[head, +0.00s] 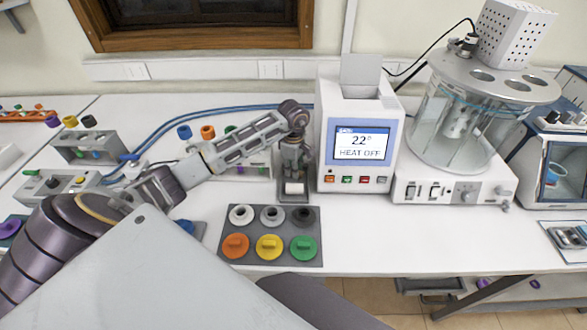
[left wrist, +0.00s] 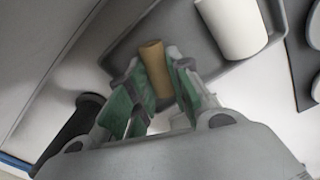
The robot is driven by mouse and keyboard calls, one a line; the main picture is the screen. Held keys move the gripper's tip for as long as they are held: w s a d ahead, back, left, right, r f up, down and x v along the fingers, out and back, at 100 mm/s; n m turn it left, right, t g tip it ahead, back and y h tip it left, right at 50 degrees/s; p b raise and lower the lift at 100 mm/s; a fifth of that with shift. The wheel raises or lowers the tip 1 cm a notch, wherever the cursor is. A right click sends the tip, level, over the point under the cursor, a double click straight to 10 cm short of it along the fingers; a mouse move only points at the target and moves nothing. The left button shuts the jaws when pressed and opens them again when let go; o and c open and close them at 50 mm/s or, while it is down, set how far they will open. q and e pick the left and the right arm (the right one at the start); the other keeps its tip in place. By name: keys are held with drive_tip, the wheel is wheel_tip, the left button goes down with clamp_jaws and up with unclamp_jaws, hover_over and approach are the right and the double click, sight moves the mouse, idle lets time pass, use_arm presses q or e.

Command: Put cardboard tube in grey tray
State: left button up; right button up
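The grey tray (head: 294,199) is a small tray in front of the white heater unit; in the left wrist view its floor (left wrist: 195,42) lies beyond my fingers. A white cylinder (head: 294,188) is in it, also seen in the left wrist view (left wrist: 232,27). My left gripper (head: 293,170) points down over the tray's back part. In the left wrist view the gripper (left wrist: 155,80) has its green-padded fingers on both sides of the tan cardboard tube (left wrist: 153,68), closed on it. Whether the tube touches the tray floor cannot be told. My right gripper is out of view.
A dark rack (head: 229,257) with several coloured caps lies in front of the tray. The heater unit (head: 357,130) with a screen stands close to the right of the gripper. A glass bath (head: 450,120) stands further right. The bench front is clear at right.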

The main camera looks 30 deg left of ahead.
use_arm(q)
drive_tip(key=shift+o, duration=0.6)
drive_tip(key=shift+r, duration=0.2)
wheel_tip(320, 180, up, 12)
drive_tip(key=b, duration=0.1)
drive_tip(key=shift+b, duration=0.4)
idle(0.7)
idle(0.8)
